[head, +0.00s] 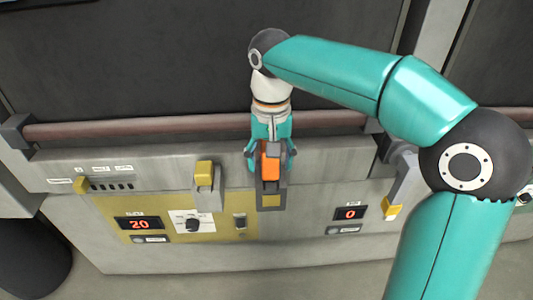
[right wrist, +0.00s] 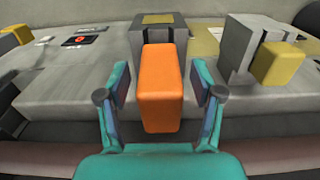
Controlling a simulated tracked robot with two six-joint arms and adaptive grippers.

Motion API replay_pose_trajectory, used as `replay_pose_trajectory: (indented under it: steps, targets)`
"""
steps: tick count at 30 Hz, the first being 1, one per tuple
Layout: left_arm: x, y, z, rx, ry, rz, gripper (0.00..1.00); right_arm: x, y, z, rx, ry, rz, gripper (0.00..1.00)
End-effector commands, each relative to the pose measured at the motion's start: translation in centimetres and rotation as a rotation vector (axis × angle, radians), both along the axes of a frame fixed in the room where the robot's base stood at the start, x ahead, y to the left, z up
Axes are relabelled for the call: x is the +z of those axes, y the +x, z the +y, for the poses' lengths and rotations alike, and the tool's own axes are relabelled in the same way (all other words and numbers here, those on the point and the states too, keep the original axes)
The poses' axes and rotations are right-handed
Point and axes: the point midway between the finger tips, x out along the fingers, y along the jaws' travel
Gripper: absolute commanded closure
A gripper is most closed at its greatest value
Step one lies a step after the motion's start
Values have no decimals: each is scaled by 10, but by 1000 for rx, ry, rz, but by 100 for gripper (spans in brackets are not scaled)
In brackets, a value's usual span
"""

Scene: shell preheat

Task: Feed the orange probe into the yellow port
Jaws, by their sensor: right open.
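The orange probe (head: 270,162) is a block with rounded edges, near the middle of the console front in the head view. It also shows upright in the right wrist view (right wrist: 161,88). My right gripper (head: 270,154) is open, with one finger on each side of the probe and visible gaps in the right wrist view. A grey housing with a yellow face, likely the yellow port (head: 271,201), lies just below the probe; it also shows behind the probe in the right wrist view (right wrist: 158,19). I cannot tell whether the probe is inside it. My left gripper is not in view.
A grey block with a yellow cap (head: 204,171) stands left of the probe. A yellow-tipped lever (head: 391,208) is at the right. A reddish rail (head: 170,126) runs behind the gripper. A yellow panel carries a display reading 20 (head: 139,223); another reads 0 (head: 350,214).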

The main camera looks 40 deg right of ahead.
Motion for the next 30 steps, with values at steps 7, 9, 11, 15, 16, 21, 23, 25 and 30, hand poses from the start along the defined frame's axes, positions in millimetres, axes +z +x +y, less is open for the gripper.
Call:
replay_pose_trajectory:
  steps: [7,9,11,15,16,21,23,25,30]
  targets:
    - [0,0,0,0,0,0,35,22,2,0,0,1,-4,34]
    - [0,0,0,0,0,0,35,34,2,1,1,1,-6,34]
    - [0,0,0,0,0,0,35,45,2,0,1,0,-5,34]
    - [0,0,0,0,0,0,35,73,3,0,1,0,-6,34]
    - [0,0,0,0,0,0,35,78,3,0,0,0,-5,34]
    - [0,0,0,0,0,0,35,102,3,0,1,0,-4,34]
    - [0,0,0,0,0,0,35,107,3,0,1,0,-2,34]
    - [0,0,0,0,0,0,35,113,3,0,1,-1,-3,34]
    - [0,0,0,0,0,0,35,119,2,0,0,0,-1,34]
